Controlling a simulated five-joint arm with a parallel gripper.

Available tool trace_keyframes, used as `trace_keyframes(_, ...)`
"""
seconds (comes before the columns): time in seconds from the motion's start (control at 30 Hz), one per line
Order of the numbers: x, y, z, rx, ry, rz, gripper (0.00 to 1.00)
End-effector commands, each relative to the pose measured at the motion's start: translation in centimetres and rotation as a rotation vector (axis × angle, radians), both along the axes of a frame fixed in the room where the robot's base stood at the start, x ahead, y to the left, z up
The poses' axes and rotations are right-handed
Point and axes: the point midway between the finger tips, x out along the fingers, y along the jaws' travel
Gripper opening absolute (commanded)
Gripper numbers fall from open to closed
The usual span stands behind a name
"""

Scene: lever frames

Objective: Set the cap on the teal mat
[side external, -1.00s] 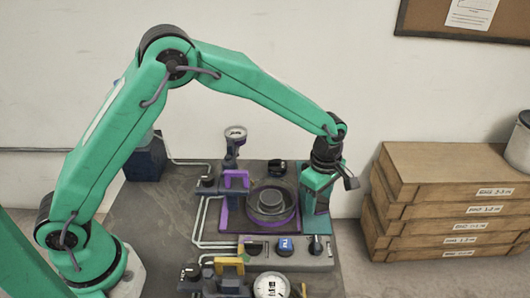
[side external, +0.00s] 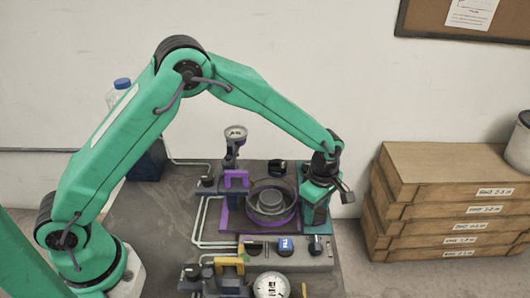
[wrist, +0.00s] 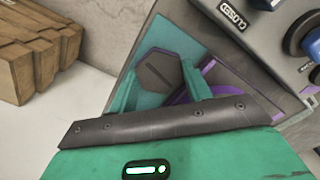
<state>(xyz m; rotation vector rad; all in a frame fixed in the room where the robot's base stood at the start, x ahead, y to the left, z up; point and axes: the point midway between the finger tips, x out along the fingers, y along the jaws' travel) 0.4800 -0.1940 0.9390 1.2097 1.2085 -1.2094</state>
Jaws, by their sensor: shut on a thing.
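The cap (wrist: 159,74) is a dark grey hexagonal piece with a slot across its top, seen in the wrist view between my two fingers. My gripper (wrist: 160,88) is shut on it. The teal mat (wrist: 188,38) shows behind and beneath the cap there. In the side view my gripper (side external: 313,220) points down over the mat (side external: 325,228) at the right edge of the bench and hides the cap. I cannot tell whether the cap touches the mat.
A round grey vessel (side external: 289,208) on a purple mat stands just left of my gripper. A knob panel (side external: 314,262) lies in front. A gauge (side external: 235,133) and purple handle (side external: 236,180) stand farther left. Stacked boxes (side external: 445,190) are on the right, off the bench.

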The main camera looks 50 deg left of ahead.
Motion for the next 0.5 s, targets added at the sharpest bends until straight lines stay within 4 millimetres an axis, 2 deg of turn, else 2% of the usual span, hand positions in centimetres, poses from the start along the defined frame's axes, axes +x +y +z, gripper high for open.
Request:
trace_keyframes(0.1,0.03,-0.01,-0.24,0.000,-0.001,0.000,0.17)
trace_keyframes(0.13,0.00,0.00,-0.26,0.000,0.000,0.000,0.55)
trace_keyframes(0.2,0.00,0.00,-0.25,0.000,0.000,0.000,0.68)
trace_keyframes(0.5,0.00,0.00,-0.21,0.000,0.000,0.000,0.70)
